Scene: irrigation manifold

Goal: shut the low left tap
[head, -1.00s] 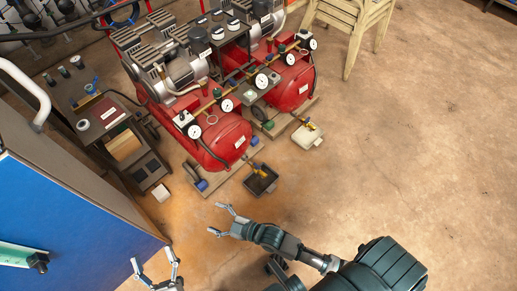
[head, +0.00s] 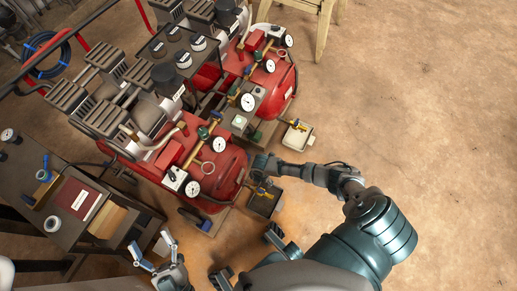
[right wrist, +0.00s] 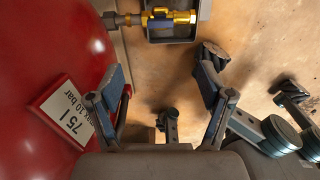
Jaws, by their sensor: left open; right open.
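The low left tap (head: 263,190) is a small brass and yellow fitting at the low front end of the nearer red tank, over a dark tray (head: 265,206). In the right wrist view the tap (right wrist: 171,18) shows at the top, on a metal pipe leaving the tank. My right gripper (head: 259,170) is close to the tap; its open, empty fingers (right wrist: 162,82) are spread below the tap in the wrist picture, apart from it. My left gripper (head: 152,246) is open and empty at the lower left.
The nearer red tank (right wrist: 45,55) lies close along the right gripper's left side. A second low tap (head: 297,124) sits over a pale tray (head: 298,137) farther back. Gauges line the tanks. A dark bench (head: 50,205) stands left. The floor at right is clear.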

